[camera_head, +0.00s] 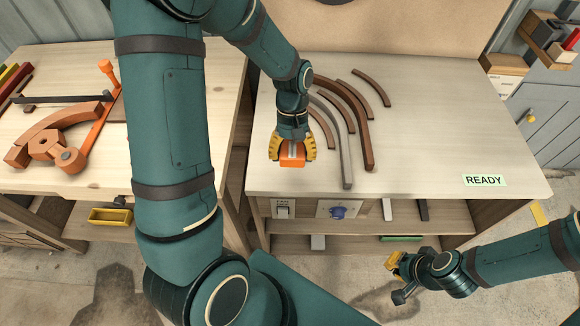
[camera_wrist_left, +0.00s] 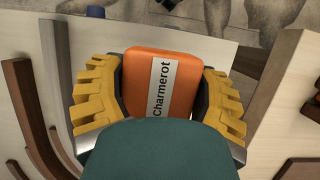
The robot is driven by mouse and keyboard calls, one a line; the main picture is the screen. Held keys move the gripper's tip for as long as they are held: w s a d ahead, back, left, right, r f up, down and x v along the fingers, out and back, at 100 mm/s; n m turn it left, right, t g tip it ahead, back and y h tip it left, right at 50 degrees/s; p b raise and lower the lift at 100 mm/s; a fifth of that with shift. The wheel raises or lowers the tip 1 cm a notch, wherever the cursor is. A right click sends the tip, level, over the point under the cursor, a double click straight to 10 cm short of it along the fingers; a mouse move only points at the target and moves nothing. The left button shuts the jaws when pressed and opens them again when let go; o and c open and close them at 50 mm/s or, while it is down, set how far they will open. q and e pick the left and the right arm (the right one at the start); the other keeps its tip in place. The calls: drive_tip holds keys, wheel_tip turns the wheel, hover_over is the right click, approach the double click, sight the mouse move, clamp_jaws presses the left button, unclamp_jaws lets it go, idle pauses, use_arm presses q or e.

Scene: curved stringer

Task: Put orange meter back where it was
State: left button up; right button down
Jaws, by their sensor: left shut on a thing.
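The orange meter (camera_head: 292,154) is a small block with rounded corners. In the left wrist view the orange meter (camera_wrist_left: 160,82) carries a white label reading "Charmerot". My left gripper (camera_head: 292,150) has its yellow fingers shut on both sides of it, and these fingers also show in the left wrist view (camera_wrist_left: 160,95). It is over the left part of the pale right-hand bench (camera_head: 430,130); I cannot tell whether it touches the top. My right gripper (camera_head: 396,272) is low in front of this bench, away from the meter; its finger opening is unclear.
Curved brown and grey strips (camera_head: 358,120) lie just right of my left gripper. A READY label (camera_head: 485,180) is at the bench's front right. The left bench (camera_head: 35,180) holds an orange clamp-like tool (camera_head: 95,135). The right bench's middle is clear. Open shelves (camera_head: 350,229) lie below it.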

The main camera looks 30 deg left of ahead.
sight(292, 179)
use_arm(q)
drive_tip(key=shift+f+b, duration=0.7)
drive_tip(key=shift+f, duration=2.5)
drive_tip(key=shift+f, duration=0.15)
drive_tip(key=o, duration=1.2)
drive_tip(key=p+v, duration=0.3)
drive_tip(key=v, duration=0.9)
drive_tip(key=shift+s+r, duration=0.1)
drive_tip(key=shift+r, duration=0.1)
